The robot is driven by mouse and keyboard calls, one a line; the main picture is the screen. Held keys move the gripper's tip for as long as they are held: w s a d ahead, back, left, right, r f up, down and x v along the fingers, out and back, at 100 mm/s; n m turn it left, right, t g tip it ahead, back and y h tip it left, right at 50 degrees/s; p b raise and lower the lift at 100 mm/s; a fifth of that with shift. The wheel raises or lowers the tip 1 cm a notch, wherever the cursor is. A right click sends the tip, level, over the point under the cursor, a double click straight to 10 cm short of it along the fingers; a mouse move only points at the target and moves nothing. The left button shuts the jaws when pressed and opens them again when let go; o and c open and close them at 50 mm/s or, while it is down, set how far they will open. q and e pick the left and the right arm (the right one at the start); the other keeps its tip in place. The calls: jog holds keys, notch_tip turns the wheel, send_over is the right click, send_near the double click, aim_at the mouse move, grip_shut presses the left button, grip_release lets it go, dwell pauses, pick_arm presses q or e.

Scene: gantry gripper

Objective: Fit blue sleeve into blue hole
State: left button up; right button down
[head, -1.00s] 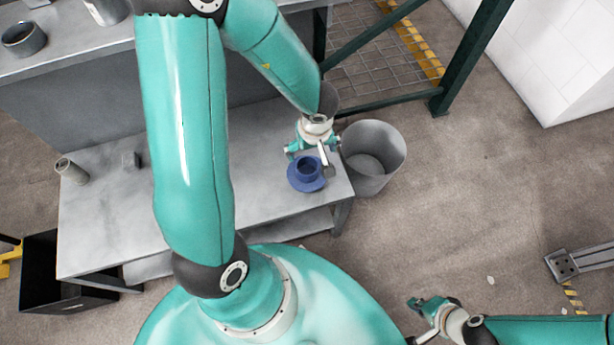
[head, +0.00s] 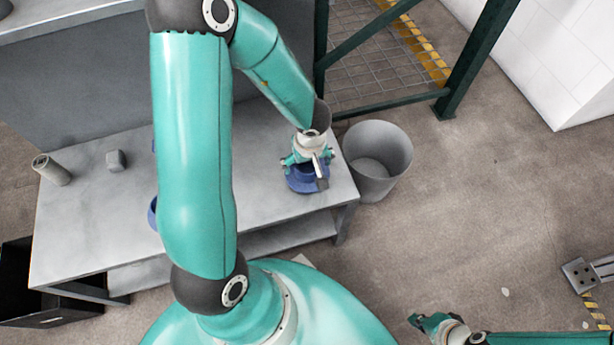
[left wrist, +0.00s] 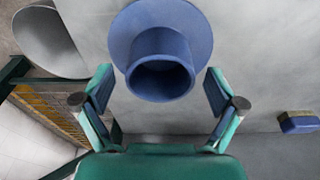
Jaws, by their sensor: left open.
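A blue flanged sleeve (head: 303,187) stands near the right end of the grey workbench. In the left wrist view the sleeve (left wrist: 162,45) shows its round flange and open tube end. My left gripper (head: 312,168) is over it and hides part of it. In the left wrist view my left gripper (left wrist: 160,92) is open, with one finger on each side of the tube and gaps visible. A blue rounded piece (head: 153,212) is mostly hidden behind my left arm; I cannot tell whether it has the blue hole. My right gripper (head: 432,322) is at the lower right, its jaws unclear.
The workbench (head: 90,220) also bears a grey cylinder (head: 52,170) and a small grey block (head: 116,160). A grey bin (head: 378,160) stands close to its right end. A green frame (head: 462,65) rises behind. A block with a blue part (left wrist: 298,122) shows in the left wrist view.

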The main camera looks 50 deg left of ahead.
pick_arm(q)
jog(key=shift+f, duration=0.15)
jog(key=c, duration=1.4)
